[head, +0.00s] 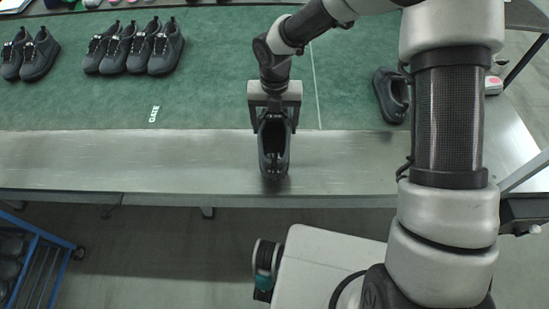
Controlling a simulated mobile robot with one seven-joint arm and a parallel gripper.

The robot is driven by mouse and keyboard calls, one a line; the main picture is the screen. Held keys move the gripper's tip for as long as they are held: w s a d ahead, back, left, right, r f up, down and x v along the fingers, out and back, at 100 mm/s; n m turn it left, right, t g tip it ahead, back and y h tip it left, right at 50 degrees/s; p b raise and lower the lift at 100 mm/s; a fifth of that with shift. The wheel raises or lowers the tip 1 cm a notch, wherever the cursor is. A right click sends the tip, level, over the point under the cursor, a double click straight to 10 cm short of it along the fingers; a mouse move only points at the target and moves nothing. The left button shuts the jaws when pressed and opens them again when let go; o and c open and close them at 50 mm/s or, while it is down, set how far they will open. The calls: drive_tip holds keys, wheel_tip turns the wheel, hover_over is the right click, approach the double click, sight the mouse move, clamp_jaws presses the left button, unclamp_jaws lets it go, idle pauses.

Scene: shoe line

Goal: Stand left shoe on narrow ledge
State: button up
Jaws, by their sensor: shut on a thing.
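A dark grey shoe (274,162) is over the bare metal ledge (130,158) along the table's front, its toe end toward me. My gripper (273,128) is shut on this shoe from the far side, at its heel end. The shoe's sole is close to the ledge; I cannot tell whether it touches. Whether it is a left or right shoe cannot be told. The fingertips are partly hidden by the shoe and the dark gripper body.
Several dark shoes (135,46) stand on the green mat (200,75) at the back left. A single dark shoe (391,95) stands right of the gripper, near my arm. A blue rack (42,262) stands at lower left. The ledge left of the held shoe is clear.

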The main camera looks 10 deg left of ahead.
sight(275, 115)
wheel_tip(275, 115, down, 9)
drive_tip(key=shift+r, duration=0.1)
idle(0.3)
drive_tip(key=shift+f+b, duration=0.25)
drive_tip(key=shift+b, duration=0.1)
drive_tip(key=o, duration=1.4)
drive_tip(key=shift+r, duration=0.1)
wheel_tip(275, 115, up, 12)
drive_tip(key=shift+r+p, duration=0.1)
drive_tip(key=shift+p, duration=0.45)
